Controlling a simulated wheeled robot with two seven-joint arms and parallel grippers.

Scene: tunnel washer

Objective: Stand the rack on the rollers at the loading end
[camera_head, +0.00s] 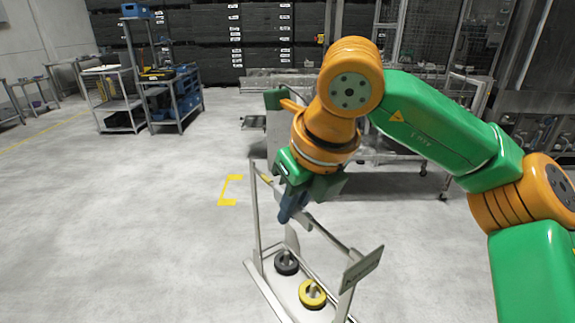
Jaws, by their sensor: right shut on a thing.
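The rack (352,277) is a light metal frame with uprights, a top bar and a flat base. A dark ring and a yellow ring (312,294) sit on its base. A small plate with lettering is fixed at its near right corner. My right gripper (290,212) points down at the top bar and is shut on it. The rack looks upright, but I cannot tell whether it is clear of the floor. The rollers cannot be made out clearly; a long bench-like structure (400,155) stands behind my right arm, which hides much of it. My left gripper is out of view.
Workshop carts (180,105) with blue bins stand at the back left. Dark stacked drawers (200,40) line the back wall. A yellow corner mark (228,190) lies on the floor left of the rack. The floor at left is clear.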

